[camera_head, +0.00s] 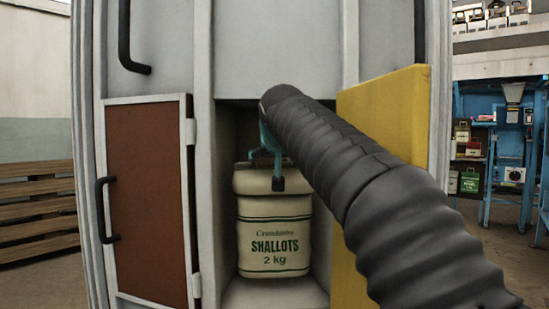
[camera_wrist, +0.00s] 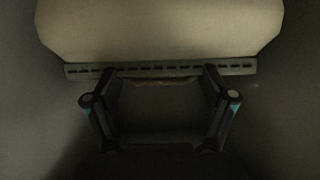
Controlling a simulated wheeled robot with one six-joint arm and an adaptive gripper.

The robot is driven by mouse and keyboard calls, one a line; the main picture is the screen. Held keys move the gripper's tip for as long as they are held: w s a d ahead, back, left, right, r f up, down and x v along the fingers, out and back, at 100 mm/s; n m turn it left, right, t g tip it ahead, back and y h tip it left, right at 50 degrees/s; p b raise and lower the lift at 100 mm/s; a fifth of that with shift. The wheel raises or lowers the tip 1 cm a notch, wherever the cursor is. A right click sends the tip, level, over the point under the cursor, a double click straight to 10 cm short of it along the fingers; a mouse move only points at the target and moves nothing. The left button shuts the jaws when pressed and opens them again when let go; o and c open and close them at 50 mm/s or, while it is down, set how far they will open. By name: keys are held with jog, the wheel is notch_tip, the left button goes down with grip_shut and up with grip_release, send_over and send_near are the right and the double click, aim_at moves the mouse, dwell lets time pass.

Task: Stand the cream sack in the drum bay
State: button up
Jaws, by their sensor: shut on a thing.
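The cream sack (camera_head: 274,235) is upright inside the open bay of the drum (camera_head: 273,294), with green bands and "SHALLOTS 2 kg" facing out. Its base is at or just above the bay floor; I cannot tell if it touches. My gripper (camera_head: 277,168) is at the sack's top, shut on it. In the wrist view, the cream sack (camera_wrist: 160,32) fills the top, with its stitched seam strip below. The fingers of my gripper (camera_wrist: 162,76) are at that strip. My dark ribbed arm hides the bay's upper right.
A yellow door panel (camera_head: 385,110) stands open along the bay's right side, close to my arm. A brown door (camera_head: 147,205) with a black handle is shut on the left. Wooden pallets (camera_head: 38,210) are at far left; blue shelving (camera_head: 510,145) is at far right.

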jog(key=shift+f+b, duration=0.75)
jog(key=shift+f, duration=0.85)
jog(key=shift+w+f, duration=0.1)
jog(key=shift+f, duration=0.1)
jog(key=o, duration=1.4)
jog(key=shift+w+f, duration=0.1)
jog(key=shift+f, duration=0.3)
jog(key=shift+o, duration=1.4)
jog(key=shift+r, duration=0.1)
jog(key=shift+r, duration=0.2)
jog(key=v, duration=1.2)
jog(key=shift+f, duration=0.1)
